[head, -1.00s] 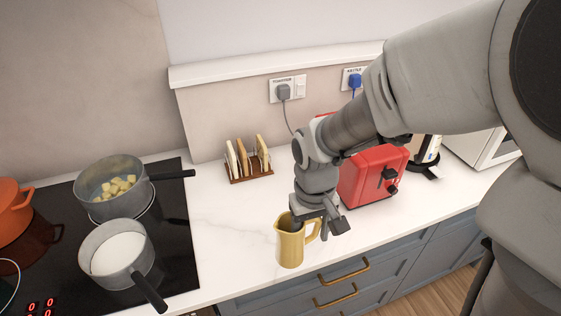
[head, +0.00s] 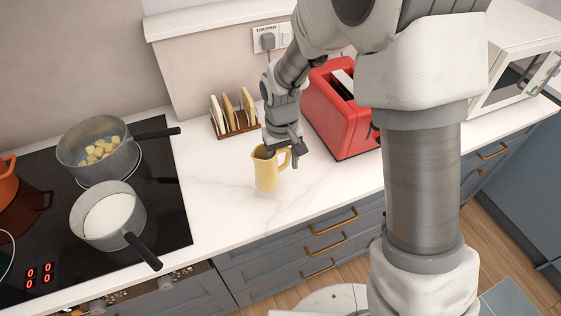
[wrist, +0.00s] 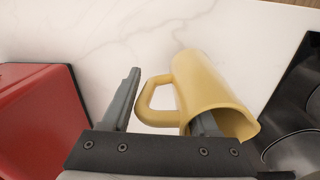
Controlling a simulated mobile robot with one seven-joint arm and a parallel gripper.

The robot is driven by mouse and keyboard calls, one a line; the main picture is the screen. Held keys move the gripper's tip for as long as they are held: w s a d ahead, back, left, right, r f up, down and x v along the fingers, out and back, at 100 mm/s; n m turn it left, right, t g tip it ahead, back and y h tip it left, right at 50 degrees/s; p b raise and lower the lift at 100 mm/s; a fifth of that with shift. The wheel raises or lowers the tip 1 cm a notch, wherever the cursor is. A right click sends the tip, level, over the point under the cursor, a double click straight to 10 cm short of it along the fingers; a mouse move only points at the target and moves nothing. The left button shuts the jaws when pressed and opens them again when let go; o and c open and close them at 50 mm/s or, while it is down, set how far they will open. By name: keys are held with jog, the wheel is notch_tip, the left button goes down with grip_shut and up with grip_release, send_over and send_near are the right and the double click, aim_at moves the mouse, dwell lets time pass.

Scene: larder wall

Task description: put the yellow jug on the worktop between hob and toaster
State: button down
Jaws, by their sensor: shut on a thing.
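The yellow jug (head: 266,172) is upright over the worktop (head: 215,205), between the hob (head: 165,205) and the red toaster (head: 338,110). I cannot tell whether its base touches the surface. My gripper (head: 284,146) is shut on the jug from above, at its rim and handle side. In the wrist view the jug (wrist: 200,85) has one finger inside its mouth and the other outside its handle, with my gripper (wrist: 163,112) spanning them. The toaster (wrist: 40,110) is left in that view and the hob (wrist: 295,110) right.
A toast rack (head: 235,122) stands behind the jug near the wall. A pan of milk (head: 107,216) and a pan of yellow cubes (head: 98,150) sit on the hob, handles pointing right. Bare worktop lies around the jug.

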jog(key=shift+w+a+f, duration=0.15)
jog(key=shift+w+f, duration=0.15)
jog(key=shift+f, duration=0.55)
jog(key=shift+w+a+f, duration=0.1)
jog(key=shift+w+f, duration=0.25)
jog(key=shift+f, duration=0.55)
jog(key=shift+w+a+f, duration=0.15)
jog(key=shift+w+f, duration=0.15)
jog(key=shift+f, duration=0.55)
jog(key=shift+f, duration=0.1)
jog(key=shift+c, duration=0.7)
grip_release()
notch_tip(320, 180, up, 12)
jog(key=shift+r, duration=0.25)
